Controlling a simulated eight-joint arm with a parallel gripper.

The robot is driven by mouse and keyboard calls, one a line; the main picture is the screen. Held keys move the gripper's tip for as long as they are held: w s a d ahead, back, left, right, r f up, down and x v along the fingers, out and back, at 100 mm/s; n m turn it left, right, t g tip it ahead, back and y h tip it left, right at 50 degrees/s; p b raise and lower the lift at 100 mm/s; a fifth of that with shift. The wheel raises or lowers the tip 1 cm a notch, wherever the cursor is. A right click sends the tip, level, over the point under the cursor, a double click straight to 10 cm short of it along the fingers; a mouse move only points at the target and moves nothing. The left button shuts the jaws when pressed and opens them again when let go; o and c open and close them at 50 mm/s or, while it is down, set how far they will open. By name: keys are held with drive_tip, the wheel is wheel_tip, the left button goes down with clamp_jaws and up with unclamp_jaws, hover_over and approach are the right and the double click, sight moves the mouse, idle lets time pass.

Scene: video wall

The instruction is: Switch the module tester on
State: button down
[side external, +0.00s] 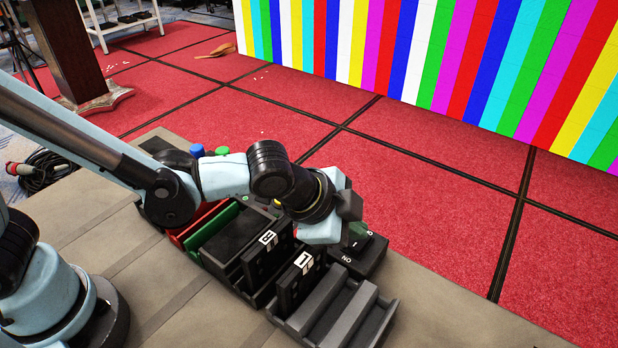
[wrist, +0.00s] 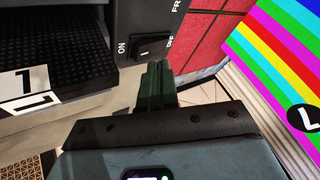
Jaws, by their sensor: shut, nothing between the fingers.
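The module tester (side external: 366,262) is a black box at the right end of the row on the table. In the wrist view its dark front panel (wrist: 130,18) carries a black rocker switch (wrist: 153,47) between the labels ON and OFF. I cannot tell which side of the rocker is pressed in. My gripper (wrist: 157,66) is shut and empty. Its dark fingertips are just below the switch in the wrist view, close to the OFF end; whether they touch is unclear.
Black modules with white number tags (side external: 303,262) stand left of the tester. Green and red holders (side external: 206,223) lie further left. The beige table (side external: 425,310) is clear at right. A striped video wall (side external: 440,60) stands behind.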

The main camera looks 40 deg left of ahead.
sight(353, 242)
drive_tip(key=shift+f, duration=0.1)
drive_tip(key=shift+s+f, duration=0.1)
drive_tip(key=shift+f, duration=0.2)
drive_tip(key=shift+f, duration=0.4)
idle(0.7)
drive_tip(key=shift+r, duration=0.1)
drive_tip(key=shift+r, duration=0.7)
drive_tip(key=shift+r, duration=0.1)
drive_tip(key=shift+w+r, duration=0.25)
drive_tip(key=shift+r, duration=0.95)
drive_tip(key=shift+w+r, duration=0.2)
drive_tip(key=shift+r, duration=1)
